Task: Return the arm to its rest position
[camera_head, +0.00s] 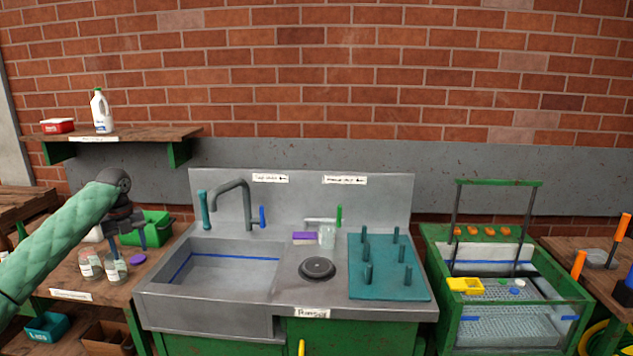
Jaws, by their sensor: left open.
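My left arm, in a green quilted sleeve, comes in from the left edge in the head view. My left gripper (128,240) is open and points down above the wooden side counter left of the sink. Nothing shows between its fingers. Two clear jars with labels stand on the counter just below and left of it, one (90,263) and another (115,267). A green bin (152,229) is behind the fingers, partly hidden by them. I cannot tell how far the fingertips are from the jars. My right gripper is out of view.
A grey sink (215,300) has a tap (233,190) and a teal pegboard (390,285) at its right. A purple lid (138,258) lies near the jars. A shelf (110,135) holds a white jug (101,112). A green-framed tank (510,330) stands further right.

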